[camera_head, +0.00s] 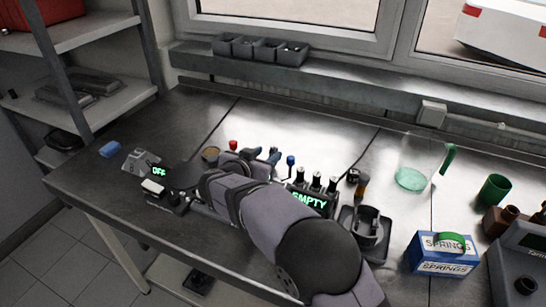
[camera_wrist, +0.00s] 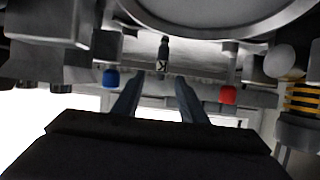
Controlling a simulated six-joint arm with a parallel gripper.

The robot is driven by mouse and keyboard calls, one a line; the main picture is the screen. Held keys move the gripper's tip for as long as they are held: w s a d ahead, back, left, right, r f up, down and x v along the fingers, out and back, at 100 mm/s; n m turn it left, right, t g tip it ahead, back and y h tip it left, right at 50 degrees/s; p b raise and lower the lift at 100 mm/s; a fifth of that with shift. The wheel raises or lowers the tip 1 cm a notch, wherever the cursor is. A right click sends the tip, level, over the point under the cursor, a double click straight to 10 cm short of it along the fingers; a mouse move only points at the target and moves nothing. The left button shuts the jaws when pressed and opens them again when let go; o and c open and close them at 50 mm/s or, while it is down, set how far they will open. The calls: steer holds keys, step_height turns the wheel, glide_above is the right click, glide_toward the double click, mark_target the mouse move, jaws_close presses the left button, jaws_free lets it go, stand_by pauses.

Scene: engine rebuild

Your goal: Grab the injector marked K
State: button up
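In the wrist view, a dark injector with a pale band marked K (camera_wrist: 163,62) stands upright beyond my gripper (camera_wrist: 156,84). My gripper's two dark blue fingers are spread apart, and the injector shows in the gap between and past their tips. I see no contact. In the head view, my gripper (camera_head: 265,155) is over the middle of the bench, between a red-topped part (camera_head: 233,145) and a blue-topped part (camera_head: 291,160). I cannot make out the K injector there.
In the wrist view, a blue cap (camera_wrist: 111,78) is left of the fingers and a red cap (camera_wrist: 228,95) right. A yellow spring (camera_wrist: 302,98) is at far right. In the head view, an EMPTY display (camera_head: 310,200), beaker (camera_head: 412,165) and springs box (camera_head: 443,257) are right.

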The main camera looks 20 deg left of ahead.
mark_target(272, 151)
steer(key=shift+p+x, duration=1.05)
steer(key=shift+x, duration=0.35)
steer(key=shift+p+x, duration=1.3)
steer(key=shift+x, duration=0.95)
jaws_close()
